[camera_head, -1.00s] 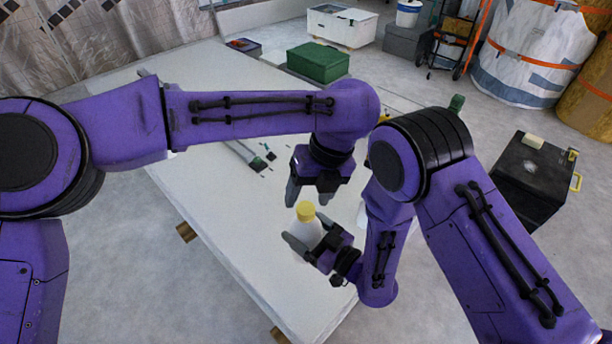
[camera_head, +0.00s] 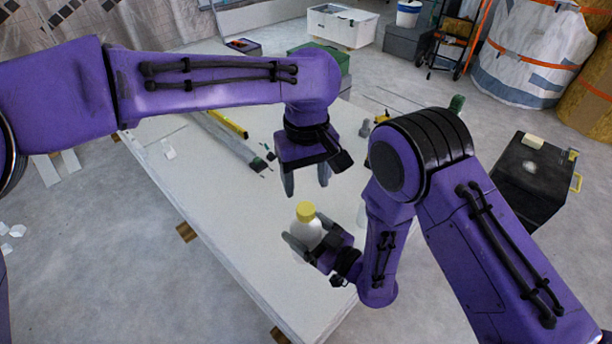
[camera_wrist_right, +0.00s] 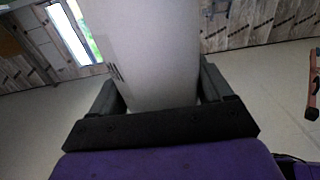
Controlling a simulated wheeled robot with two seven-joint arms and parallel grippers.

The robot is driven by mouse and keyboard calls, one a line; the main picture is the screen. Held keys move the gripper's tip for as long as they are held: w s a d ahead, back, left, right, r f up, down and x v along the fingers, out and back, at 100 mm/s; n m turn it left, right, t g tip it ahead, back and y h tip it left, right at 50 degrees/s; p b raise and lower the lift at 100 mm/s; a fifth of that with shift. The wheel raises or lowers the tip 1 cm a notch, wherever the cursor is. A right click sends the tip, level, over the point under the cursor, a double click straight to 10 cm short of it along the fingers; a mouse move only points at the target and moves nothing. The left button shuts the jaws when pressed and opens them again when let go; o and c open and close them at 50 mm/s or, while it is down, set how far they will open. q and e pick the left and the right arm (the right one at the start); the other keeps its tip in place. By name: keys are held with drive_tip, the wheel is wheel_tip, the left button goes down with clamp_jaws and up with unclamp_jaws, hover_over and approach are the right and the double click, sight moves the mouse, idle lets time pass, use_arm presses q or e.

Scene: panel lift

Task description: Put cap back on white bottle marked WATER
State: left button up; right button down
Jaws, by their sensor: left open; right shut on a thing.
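A white bottle (camera_head: 308,232) with a yellow cap (camera_head: 306,210) on its top stands over the near part of the white panel table. My right gripper (camera_head: 303,250) is shut on the bottle's body, with a finger on each side. In the right wrist view the bottle (camera_wrist_right: 152,50) fills the space between the fingers, with a few dark marks at its left side; no word can be read. My left gripper (camera_head: 307,188) is open and empty, pointing down just above the cap and apart from it. Whether the cap is fully seated cannot be told.
The white table (camera_head: 215,200) has free room left of the bottle. A yellow level (camera_head: 228,123) and other tools lie farther back. A green box (camera_head: 325,58) is at the far end, partly behind my left arm. A black case (camera_head: 535,180) stands on the floor at right.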

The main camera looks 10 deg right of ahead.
sight(306, 208)
use_arm(q)
drive_tip(key=shift+n, duration=0.3)
drive_tip(key=shift+f, duration=4)
